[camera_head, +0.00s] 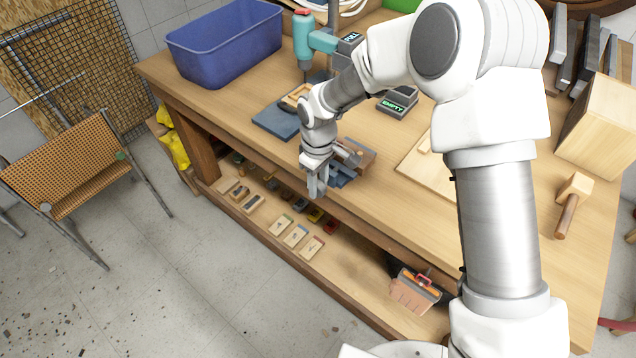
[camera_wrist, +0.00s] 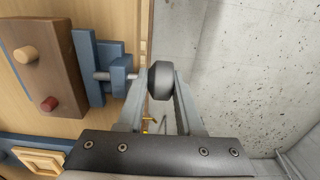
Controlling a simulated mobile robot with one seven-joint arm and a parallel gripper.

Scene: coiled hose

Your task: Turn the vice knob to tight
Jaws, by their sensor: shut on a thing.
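The vice knob (camera_wrist: 160,79) is dark grey and round, on a short metal screw (camera_wrist: 103,76) in the wrist view. My gripper (camera_wrist: 160,88) has one finger on each side of the knob and is shut on it. The blue vice (camera_wrist: 125,70) is fixed at the table edge, its jaw next to a brown wooden block (camera_wrist: 45,65) with a tan peg and a red peg. In the head view my gripper (camera_head: 317,190) is at the workbench's front edge beside the vice (camera_head: 342,178); the knob is hidden there.
The workbench (camera_head: 430,205) holds a blue bin (camera_head: 225,45), a teal drill press (camera_head: 303,38), a dark box reading EMPTY (camera_head: 398,102) and a wooden mallet (camera_head: 571,200). A lower shelf (camera_head: 340,275) carries several small blocks.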

